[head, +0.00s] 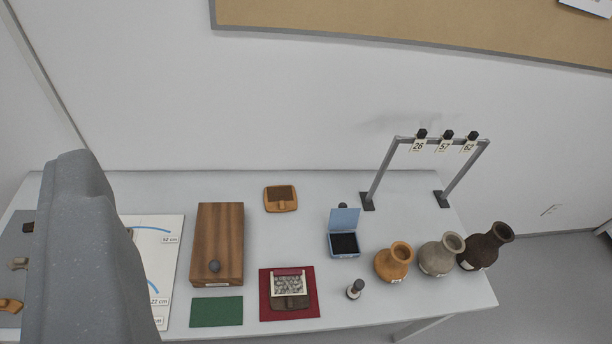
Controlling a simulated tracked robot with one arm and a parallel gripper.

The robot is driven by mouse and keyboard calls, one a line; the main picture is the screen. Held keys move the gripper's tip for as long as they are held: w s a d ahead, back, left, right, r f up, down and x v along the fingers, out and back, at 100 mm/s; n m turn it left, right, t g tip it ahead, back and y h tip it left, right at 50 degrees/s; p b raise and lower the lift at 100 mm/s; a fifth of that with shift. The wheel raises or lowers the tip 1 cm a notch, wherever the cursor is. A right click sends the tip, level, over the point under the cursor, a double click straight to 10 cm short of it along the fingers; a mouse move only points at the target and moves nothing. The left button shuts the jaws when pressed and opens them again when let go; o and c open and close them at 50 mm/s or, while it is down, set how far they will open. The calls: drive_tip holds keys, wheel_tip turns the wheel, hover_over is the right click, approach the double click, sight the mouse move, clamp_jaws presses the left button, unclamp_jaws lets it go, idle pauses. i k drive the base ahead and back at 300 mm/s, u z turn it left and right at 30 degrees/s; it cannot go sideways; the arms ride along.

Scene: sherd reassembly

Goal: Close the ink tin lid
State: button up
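The ink tin (345,253) is a small light blue box with a black pad inside. It sits on the table right of the middle. Its blue lid (345,217) stands up open at the back edge, and a dark knob shows just behind its top. A large grey part of my own arm fills the lower left of the view, far from the tin. No gripper fingers can be made out, and nothing touches the tin.
A dark-handled stamp (355,289) stands in front of the tin. Orange (393,263), grey (440,256) and dark (484,246) vases stand to its right. A metal rack (379,174) with number tags rises behind. A wooden box (220,232) and a red mat (311,309) lie left.

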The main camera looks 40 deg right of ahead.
sight(342, 217)
drive_tip(key=z, duration=0.3)
drive_tip(key=i, duration=1.1)
drive_tip(key=z, duration=0.6)
